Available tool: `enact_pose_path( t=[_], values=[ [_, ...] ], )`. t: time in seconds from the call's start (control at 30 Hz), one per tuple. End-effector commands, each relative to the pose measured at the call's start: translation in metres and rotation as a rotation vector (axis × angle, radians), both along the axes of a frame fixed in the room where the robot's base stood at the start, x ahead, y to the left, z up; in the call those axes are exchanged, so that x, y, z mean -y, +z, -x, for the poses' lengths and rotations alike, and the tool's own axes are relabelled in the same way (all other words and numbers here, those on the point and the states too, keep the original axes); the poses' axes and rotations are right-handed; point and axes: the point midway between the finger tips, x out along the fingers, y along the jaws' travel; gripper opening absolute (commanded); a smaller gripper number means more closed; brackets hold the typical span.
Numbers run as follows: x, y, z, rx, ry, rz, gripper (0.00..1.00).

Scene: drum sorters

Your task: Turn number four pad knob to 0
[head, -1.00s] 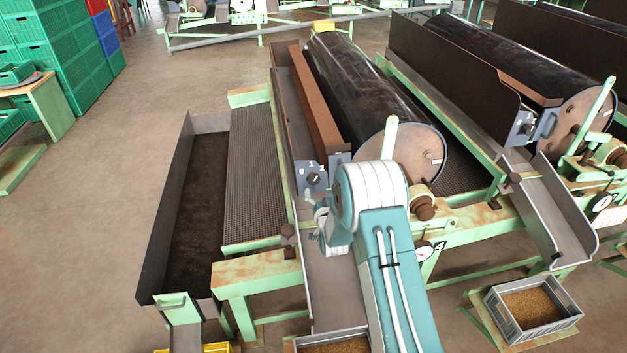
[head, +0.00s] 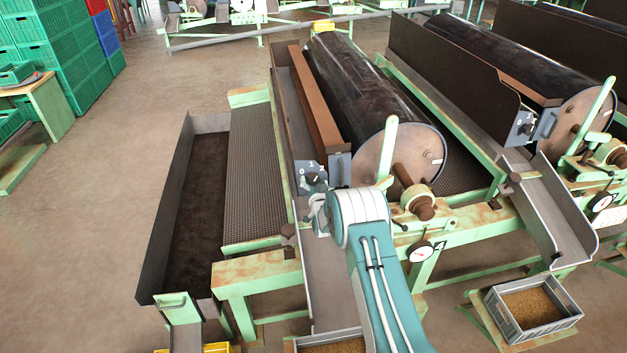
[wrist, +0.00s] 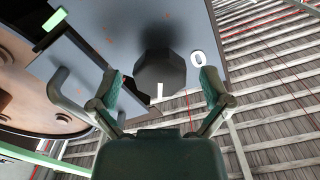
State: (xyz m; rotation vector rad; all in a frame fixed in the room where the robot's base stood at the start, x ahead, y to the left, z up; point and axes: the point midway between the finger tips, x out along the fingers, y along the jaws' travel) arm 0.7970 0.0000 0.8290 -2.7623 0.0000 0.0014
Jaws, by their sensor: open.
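The pad knob is a dark faceted knob (wrist: 160,72) on a grey-blue plate (wrist: 105,35) in the wrist view. A white mark shows on its lower edge, pointing down in the picture, away from the white 0 at its upper right. My gripper (wrist: 162,86) is open, with one green-padded finger on each side of the knob; I cannot tell whether they touch it. In the head view my gripper (head: 316,186) is at the plate (head: 309,167) marked 0 and 1 and covers most of the knob. A 4 shows on the green frame beside the dial.
The dark drum (head: 365,85) with its round end plate stands right of the knob plate. A green lever (head: 388,150) and a dial gauge (head: 420,251) are close to my arm. A bent grey handle (wrist: 72,92) lies left of the knob in the wrist view.

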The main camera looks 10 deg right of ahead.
Motion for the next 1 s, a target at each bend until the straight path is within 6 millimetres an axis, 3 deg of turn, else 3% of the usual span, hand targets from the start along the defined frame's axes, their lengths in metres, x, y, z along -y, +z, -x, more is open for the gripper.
enact_pose_path(
  t=[0.43, 0.47, 0.6, 0.63, 1.0],
  values=[
    [0.0000, 0.0003, -0.0105, -0.001, 0.000, 0.000, 0.98],
    [0.0000, 0.0003, -0.0105, -0.001, 0.000, 0.000, 0.89],
    [0.0001, 0.0004, -0.0104, 0.000, 0.000, 0.000, 0.27],
    [0.0000, 0.0004, -0.0105, 0.000, 0.000, 0.000, 0.15],
    [0.0002, 0.0007, -0.0109, 0.000, 0.000, 0.021, 0.16]
  ],
)
